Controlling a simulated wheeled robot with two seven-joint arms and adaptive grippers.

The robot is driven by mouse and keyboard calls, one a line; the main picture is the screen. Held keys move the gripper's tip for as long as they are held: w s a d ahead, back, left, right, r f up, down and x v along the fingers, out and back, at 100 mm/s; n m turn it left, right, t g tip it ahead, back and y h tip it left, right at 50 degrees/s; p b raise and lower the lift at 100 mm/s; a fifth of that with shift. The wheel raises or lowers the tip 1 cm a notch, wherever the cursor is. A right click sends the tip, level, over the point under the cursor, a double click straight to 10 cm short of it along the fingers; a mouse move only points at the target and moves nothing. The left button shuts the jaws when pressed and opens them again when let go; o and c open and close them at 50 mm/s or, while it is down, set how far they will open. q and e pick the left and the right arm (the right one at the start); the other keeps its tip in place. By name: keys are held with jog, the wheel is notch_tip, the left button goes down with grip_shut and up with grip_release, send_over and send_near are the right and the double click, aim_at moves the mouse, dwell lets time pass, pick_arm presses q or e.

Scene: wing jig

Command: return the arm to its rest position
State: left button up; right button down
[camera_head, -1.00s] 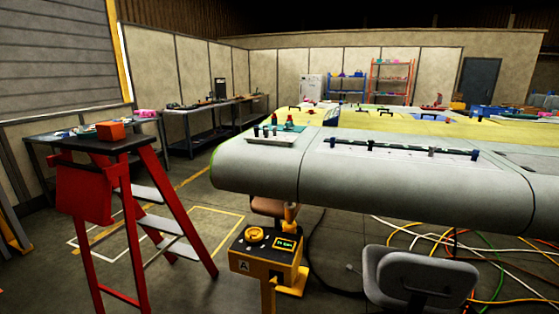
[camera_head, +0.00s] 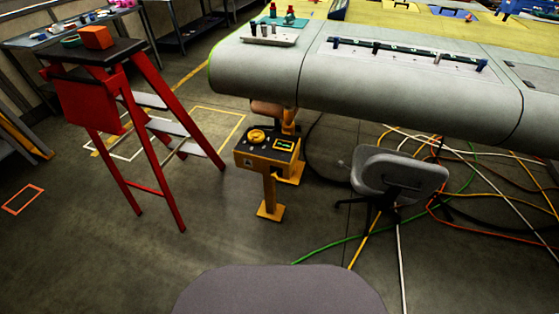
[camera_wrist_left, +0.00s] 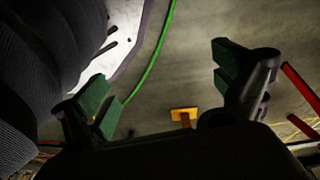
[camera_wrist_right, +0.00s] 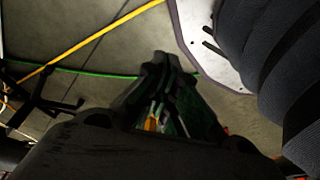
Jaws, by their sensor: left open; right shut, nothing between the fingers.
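Neither of my arms shows in the head view. In the left wrist view my left gripper (camera_wrist_left: 165,85) is open, its two green-padded fingers wide apart with nothing between them. In the right wrist view my right gripper (camera_wrist_right: 165,85) has its fingers together and holds nothing. Dark ribbed parts of my own arms fill the outer side of each wrist view. Both grippers are over the bare floor, apart from any object.
A red stepladder (camera_head: 122,110) stands at left. A yellow control pedestal (camera_head: 268,160) stands below the grey wing (camera_head: 300,75). A grey chair (camera_head: 400,175) stands at right, with coloured cables (camera_head: 470,190) on the floor. The floor at front left is clear.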

pick_arm(q)
jog(key=s+a+r+p, duration=0.2)
jog(key=s+p, duration=0.5)
jog(key=s+a+r+g+p, duration=0.1)
jog(key=s+a+r+p, duration=0.1)
jog(key=s+p, duration=0.6)
jog(key=shift+s+a+y, duration=0.3)
jog(key=shift+a+y, duration=0.1)
jog(key=shift+a, duration=0.45)
pick_arm(e)
jog(key=s+d+r, duration=0.2)
jog(key=s, duration=0.5)
jog(key=s+d+r+g, duration=0.1)
jog(key=s+d+r, duration=0.1)
jog(key=s, duration=0.6)
jog(key=shift+s+d+h, duration=0.3)
jog(key=shift+d+h, duration=0.1)
jog(key=shift+d, duration=0.45)
pick_arm(q)
jog(key=shift+f+b, duration=2.25)
jog(key=shift+b, duration=0.05)
pick_arm(e)
jog(key=shift+f, duration=2.25)
